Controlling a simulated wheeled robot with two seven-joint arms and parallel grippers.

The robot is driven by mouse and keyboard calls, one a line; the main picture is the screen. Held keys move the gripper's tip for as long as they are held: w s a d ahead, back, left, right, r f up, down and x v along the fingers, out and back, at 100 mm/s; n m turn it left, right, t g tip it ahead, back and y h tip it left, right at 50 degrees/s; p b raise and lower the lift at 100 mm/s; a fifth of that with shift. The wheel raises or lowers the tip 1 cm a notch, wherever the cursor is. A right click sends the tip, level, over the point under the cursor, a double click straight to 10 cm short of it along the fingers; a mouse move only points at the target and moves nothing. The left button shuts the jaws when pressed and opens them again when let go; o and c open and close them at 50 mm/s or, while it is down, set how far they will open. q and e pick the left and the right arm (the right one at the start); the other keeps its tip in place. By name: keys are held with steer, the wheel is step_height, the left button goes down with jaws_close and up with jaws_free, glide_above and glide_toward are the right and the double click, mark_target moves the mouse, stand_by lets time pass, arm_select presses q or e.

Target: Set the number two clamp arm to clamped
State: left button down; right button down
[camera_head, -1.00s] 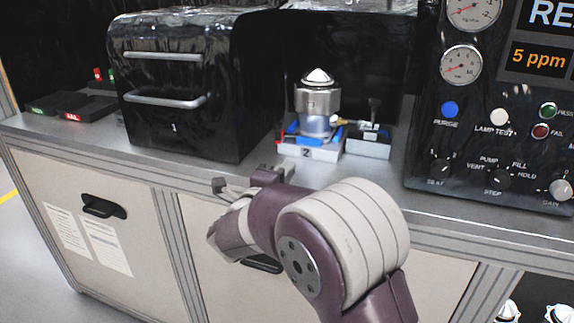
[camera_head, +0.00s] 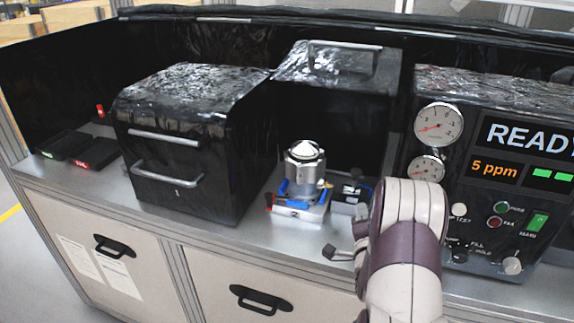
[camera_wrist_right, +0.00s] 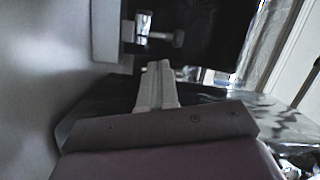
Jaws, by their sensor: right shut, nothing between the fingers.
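The number two station is a pale block (camera_head: 300,214) on the bench, with blue pieces (camera_head: 296,192) on it. A silver housing with a domed top (camera_head: 304,165) stands upright on it. A small red-tipped piece (camera_head: 268,199) shows at its left edge. I cannot tell which piece is the clamp arm or how it is set. My right gripper (camera_head: 330,252) is shut and empty, in front and to the right of the block, apart from it. In the right wrist view, its fingers (camera_wrist_right: 158,72) point toward a small metal T-shaped fitting (camera_wrist_right: 158,36). My left gripper is not in view.
A smaller grey block with dark fittings (camera_head: 349,199) stands right of the station. A black box with handles (camera_head: 185,150) is close on the left, and a gauge panel (camera_head: 490,150) on the right. Another black box (camera_head: 340,68) is behind. Bare bench lies in front.

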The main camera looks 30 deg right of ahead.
steer(key=a+y, duration=0.2)
steer(key=a+f+n+t+y, duration=0.1)
steer(key=a+y, duration=0.1)
steer(key=a, duration=0.1)
steer(key=w+a+f+n+t+y, duration=0.1)
steer(key=a+y, duration=0.1)
steer(key=shift+w+a+y, duration=0.1)
steer(key=shift+a+y, duration=0.2)
steer(key=shift+a, duration=0.1)
steer(key=a+y, duration=0.2)
steer(key=a+n+t+y, duration=0.1)
steer(key=a, duration=0.1)
steer(key=shift+w+r+b, duration=0.2)
steer(key=shift+w+b, duration=0.1)
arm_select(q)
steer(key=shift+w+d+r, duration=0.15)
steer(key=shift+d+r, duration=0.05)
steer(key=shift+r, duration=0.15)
arm_select(e)
steer(key=shift+r, duration=0.1)
